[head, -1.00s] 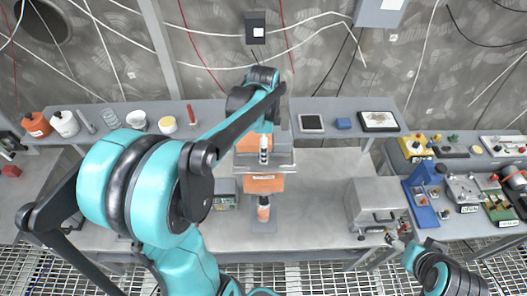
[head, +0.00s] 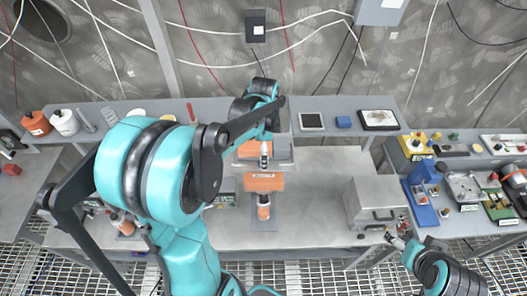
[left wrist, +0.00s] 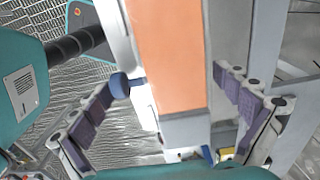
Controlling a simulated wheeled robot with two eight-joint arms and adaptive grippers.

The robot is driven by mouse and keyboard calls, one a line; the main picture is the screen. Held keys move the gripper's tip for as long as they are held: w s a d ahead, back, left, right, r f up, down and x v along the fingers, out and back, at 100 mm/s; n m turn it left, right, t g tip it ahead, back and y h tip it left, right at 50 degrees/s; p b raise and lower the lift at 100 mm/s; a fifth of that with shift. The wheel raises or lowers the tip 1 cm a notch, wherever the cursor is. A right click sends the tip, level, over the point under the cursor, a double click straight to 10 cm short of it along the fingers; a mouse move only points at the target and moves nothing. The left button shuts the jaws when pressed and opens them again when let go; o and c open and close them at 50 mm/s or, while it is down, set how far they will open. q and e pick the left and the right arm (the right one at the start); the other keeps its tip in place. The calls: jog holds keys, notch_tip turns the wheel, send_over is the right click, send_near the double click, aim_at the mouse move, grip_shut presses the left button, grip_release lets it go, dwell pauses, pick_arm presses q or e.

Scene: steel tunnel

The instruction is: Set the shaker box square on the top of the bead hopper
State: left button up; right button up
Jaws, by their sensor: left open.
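A tall orange and grey assembly stands on the bench in mid head view. It has an upper orange part (head: 249,149), a grey flanged edge (head: 284,166) and a lower orange block (head: 264,182). I cannot tell surely which part is the shaker box and which the bead hopper. My left gripper (head: 270,122) is over its back part, mostly hidden by my arm. In the left wrist view the open fingers (left wrist: 170,78) stand either side of an orange-faced, grey-edged body (left wrist: 172,50); firm contact does not show. My right gripper (head: 392,239) is low right, too small to read.
A grey metal box with a handle (head: 375,203) stands to the right on the bench (head: 315,190). The back shelf holds a tablet-like panel (head: 311,121), a blue block (head: 343,122) and a framed tray (head: 379,120). Tool stations stand far right. Bench between assembly and metal box is clear.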

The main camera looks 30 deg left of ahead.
pick_arm(q)
jog(key=shift+r, duration=0.25)
notch_tip(320, 180, up, 11)
jog(key=shift+r, duration=0.2)
jog(key=shift+s+d+r, duration=0.15)
jog(key=s+d+f+n+t, duration=0.6)
jog(key=s+d+n+t, duration=0.1)
jog(key=s+d+n, duration=0.3)
jog(key=shift+s+d+n, duration=0.15)
jog(key=shift+s+n, duration=0.25)
jog(key=shift+n, duration=0.4)
jog(key=shift+f, duration=0.1)
